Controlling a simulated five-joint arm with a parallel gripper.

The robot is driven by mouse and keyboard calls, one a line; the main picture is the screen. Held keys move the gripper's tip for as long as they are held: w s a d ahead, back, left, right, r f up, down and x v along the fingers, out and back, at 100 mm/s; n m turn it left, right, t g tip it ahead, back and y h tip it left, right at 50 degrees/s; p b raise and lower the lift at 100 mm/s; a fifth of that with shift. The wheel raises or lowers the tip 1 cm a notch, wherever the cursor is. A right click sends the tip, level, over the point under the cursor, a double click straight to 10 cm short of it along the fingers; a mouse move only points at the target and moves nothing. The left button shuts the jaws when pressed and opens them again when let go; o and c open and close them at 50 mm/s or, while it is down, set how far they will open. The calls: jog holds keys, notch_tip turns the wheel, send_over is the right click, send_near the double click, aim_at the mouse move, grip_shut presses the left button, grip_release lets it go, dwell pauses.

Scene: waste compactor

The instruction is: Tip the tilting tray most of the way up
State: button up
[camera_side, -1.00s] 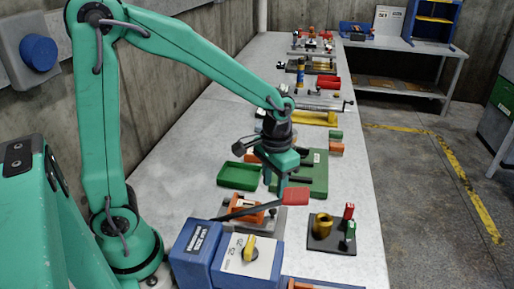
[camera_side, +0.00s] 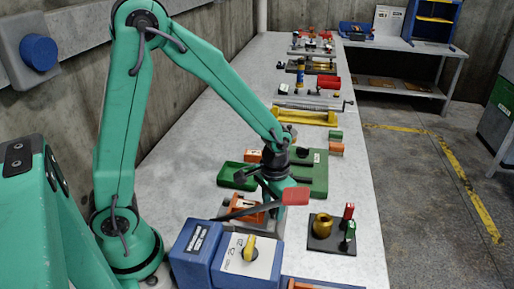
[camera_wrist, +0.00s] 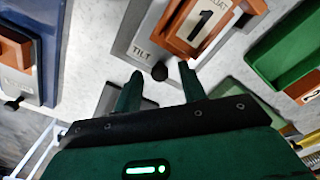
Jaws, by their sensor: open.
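The tilting tray is orange with a white card marked "1" (camera_wrist: 205,22). It sits on a grey plate lettered "TILT" (camera_wrist: 133,42) in the wrist view. In the side view the orange tray (camera_side: 244,207) shows partly behind a black lever. A small black knob (camera_wrist: 160,72) is by the tray's near corner. My gripper (camera_wrist: 161,74) is open, with its fingertips on either side of that knob; I cannot tell whether they touch it.
The lever's red handle (camera_side: 295,197) crosses in front of my gripper. A blue box with a yellow knob (camera_side: 249,249) stands nearest. A green tray (camera_side: 236,181) lies behind, and a dark plate with a brass cylinder (camera_side: 321,227) lies to the right.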

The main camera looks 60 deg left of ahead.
grip_shut()
